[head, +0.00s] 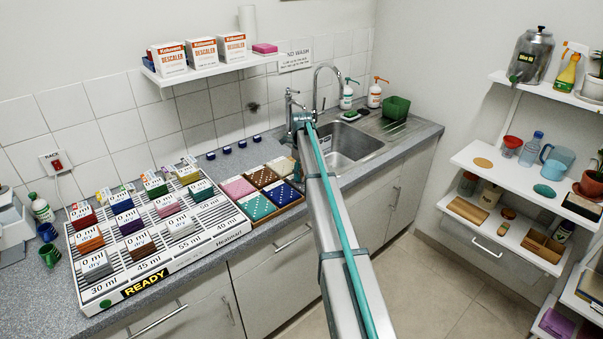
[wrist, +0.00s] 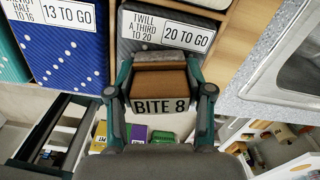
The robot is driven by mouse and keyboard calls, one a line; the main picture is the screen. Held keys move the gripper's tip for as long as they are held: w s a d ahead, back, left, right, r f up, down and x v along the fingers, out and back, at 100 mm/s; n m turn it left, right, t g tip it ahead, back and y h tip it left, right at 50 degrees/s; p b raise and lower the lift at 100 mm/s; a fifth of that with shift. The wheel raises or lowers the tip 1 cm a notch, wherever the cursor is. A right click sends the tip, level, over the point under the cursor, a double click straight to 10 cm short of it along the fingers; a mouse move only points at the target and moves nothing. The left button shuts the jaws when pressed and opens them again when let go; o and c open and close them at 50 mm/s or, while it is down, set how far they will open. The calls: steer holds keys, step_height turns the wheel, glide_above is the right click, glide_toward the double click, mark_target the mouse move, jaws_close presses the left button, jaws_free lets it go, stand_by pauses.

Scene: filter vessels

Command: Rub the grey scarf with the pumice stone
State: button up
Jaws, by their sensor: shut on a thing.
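In the wrist view, my gripper (wrist: 160,76) is shut on a brown block (wrist: 160,82) with a "BITE 8" label on its near side, which I take for the pumice stone. Just beyond it lies the dark grey scarf (wrist: 133,47), bearing labels "TWILL A THIRD TO 20" and "20 TO GO". The block overlaps the scarf's near edge in the picture; I cannot tell whether they touch. In the head view my arm hides the gripper, the block and the grey scarf.
A blue folded cloth (wrist: 62,50) labelled "13 TO GO" lies left of the grey scarf. The sink (head: 350,145) is to the right of the cloths. A slatted rack (head: 180,262) of coloured blocks stands left on the counter. Shelves (head: 520,185) stand at the far right.

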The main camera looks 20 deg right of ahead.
steer(key=shift+s+d, duration=0.3)
steer(key=shift+s, duration=0.6)
steer(key=shift+s+d, duration=0.3)
steer(key=shift+s, duration=0.55)
steer(key=shift+s+d, duration=0.3)
steer(key=shift+s, duration=0.6)
steer(key=shift+w+r+p, duration=0.1)
steer(key=shift+r+p, duration=1.1)
steer(key=shift+r, duration=0.85)
steer(key=shift+a, duration=0.15)
